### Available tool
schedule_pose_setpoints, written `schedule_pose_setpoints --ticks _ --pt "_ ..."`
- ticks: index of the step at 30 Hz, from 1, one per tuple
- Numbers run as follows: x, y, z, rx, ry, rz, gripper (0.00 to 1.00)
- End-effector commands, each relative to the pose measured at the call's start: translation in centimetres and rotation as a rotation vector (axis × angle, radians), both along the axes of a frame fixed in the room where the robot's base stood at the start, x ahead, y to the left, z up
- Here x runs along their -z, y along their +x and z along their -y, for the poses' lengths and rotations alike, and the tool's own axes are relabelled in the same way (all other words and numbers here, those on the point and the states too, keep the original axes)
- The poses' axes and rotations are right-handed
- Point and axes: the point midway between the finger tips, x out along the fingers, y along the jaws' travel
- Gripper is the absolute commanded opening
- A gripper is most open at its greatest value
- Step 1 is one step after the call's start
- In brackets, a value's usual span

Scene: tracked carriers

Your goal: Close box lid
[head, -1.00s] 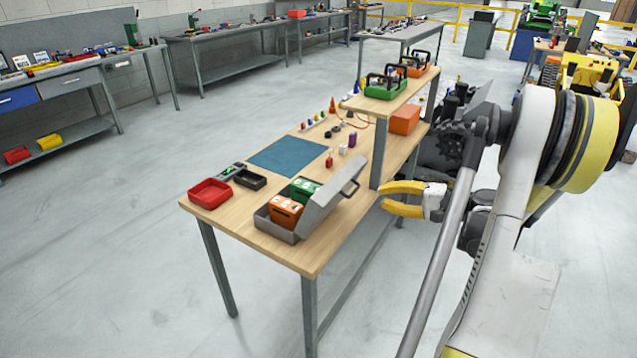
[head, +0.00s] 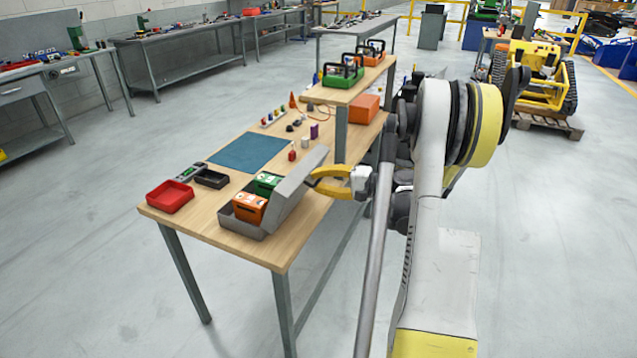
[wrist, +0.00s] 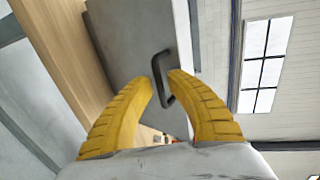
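A grey box (head: 240,228) stands near the front edge of the wooden table, holding an orange pack (head: 250,207) and a green pack (head: 266,183). Its grey lid (head: 297,190) is tilted open, raised on the right side. In the wrist view the lid (wrist: 135,35) fills the upper middle, with a dark handle (wrist: 163,92) on its face. My gripper (head: 314,181) has yellow fingers and is beside the lid's outer face. In the wrist view the open fingertips (wrist: 160,77) lie around the handle; I cannot tell whether they touch it.
A red tray (head: 170,196), a black tray (head: 210,179) and a blue mat (head: 248,152) lie left of and behind the box. A raised shelf (head: 345,95) with green and orange carriers stands behind, its grey post (head: 341,138) near my gripper. The floor in front is clear.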

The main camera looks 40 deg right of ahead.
Motion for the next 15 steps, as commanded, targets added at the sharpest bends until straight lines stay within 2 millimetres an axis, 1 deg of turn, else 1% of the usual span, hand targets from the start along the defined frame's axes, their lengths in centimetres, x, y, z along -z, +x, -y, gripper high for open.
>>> schedule_pose_setpoints --ticks 5,7,15 --pt "-0.03 -0.01 0.01 0.000 0.000 0.000 0.18" --pt "-0.04 -0.02 0.02 0.000 0.000 0.000 0.00" --pt "-0.13 0.01 0.01 0.001 -0.002 -0.005 0.00"
